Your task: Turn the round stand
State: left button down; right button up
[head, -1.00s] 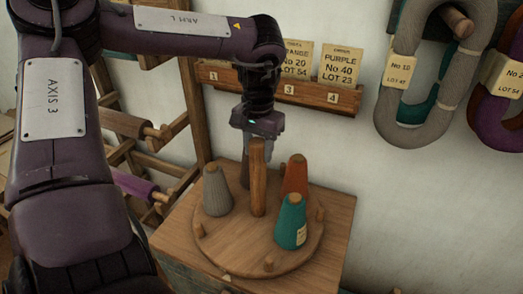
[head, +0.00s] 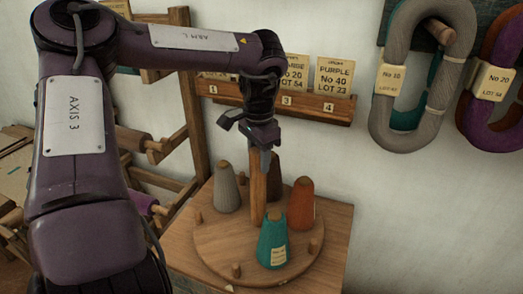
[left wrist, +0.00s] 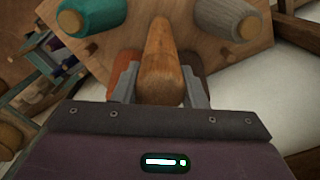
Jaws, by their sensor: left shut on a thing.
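The round stand (head: 217,250) is a wooden disc on a wooden box top, with short pegs near its rim and an upright post (head: 257,197) at its middle. It bears a grey cone (head: 226,188), a teal cone (head: 271,244), an orange-red cone (head: 302,204) and a dark brown cone partly hidden behind the post. My left gripper (head: 264,160) is shut on the upper part of the post. In the left wrist view the post (left wrist: 161,65) stands between both fingers, with cones around it. My right gripper is not in view.
A wall rack (head: 320,108) with lot cards is behind the stand. Grey (head: 380,115) and purple (head: 480,125) yarn hanks hang on the wall at right. A wooden frame (head: 192,130) with rollers stands at left. The box top (head: 335,235) has bare room at right.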

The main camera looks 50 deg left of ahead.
pick_arm(q)
jog(key=shift+r+m, duration=0.2)
jog(key=shift+m, duration=3.3)
jog(key=shift+d+m, duration=0.1)
jog(key=shift+m, duration=0.4)
jog(key=c, duration=1.1)
grip_release()
jog(key=shift+o, duration=1.1)
jog(key=shift+f, duration=0.1)
